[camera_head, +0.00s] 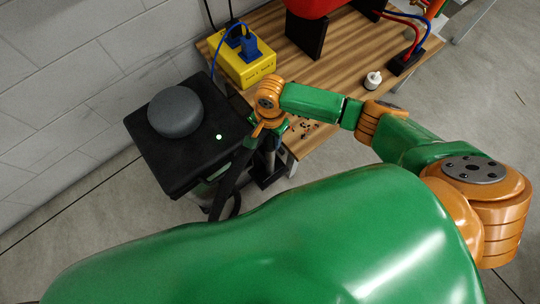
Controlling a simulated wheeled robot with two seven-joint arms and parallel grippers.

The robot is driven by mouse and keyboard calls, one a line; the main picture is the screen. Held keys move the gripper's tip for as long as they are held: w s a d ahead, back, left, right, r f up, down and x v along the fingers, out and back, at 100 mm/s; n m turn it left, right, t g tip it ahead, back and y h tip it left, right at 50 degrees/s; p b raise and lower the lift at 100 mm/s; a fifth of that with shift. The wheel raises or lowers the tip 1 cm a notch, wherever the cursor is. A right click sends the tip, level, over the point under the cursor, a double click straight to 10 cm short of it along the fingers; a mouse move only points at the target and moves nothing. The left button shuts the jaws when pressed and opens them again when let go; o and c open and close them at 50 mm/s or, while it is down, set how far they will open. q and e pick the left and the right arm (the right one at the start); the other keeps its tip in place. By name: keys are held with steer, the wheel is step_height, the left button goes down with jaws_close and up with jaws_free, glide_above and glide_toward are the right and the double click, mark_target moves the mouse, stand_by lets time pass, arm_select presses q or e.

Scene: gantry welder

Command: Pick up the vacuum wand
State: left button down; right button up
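The vacuum (155,155) is a black box-shaped unit with a round grey dome on top, standing on the floor at the left of the table. A dark slanted tube, which looks like the vacuum wand (230,178), stands at its right side. My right arm reaches in from the right, and its orange wrist is above the upper end of that tube. My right gripper (262,130) points down beside the tube's upper end. Its fingers are small and partly hidden, so I cannot tell their opening or whether they touch the tube. My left gripper is not in view.
The wooden table (345,65) holds a yellow box (248,68) with blue plugs, a small white bottle (373,81) and a red object (318,6). Dark bits lie near the table's front corner. A grey wall (60,80) is at the left. Floor is clear at the right.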

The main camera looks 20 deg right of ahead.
jaws_close()
stand_by(1.0)
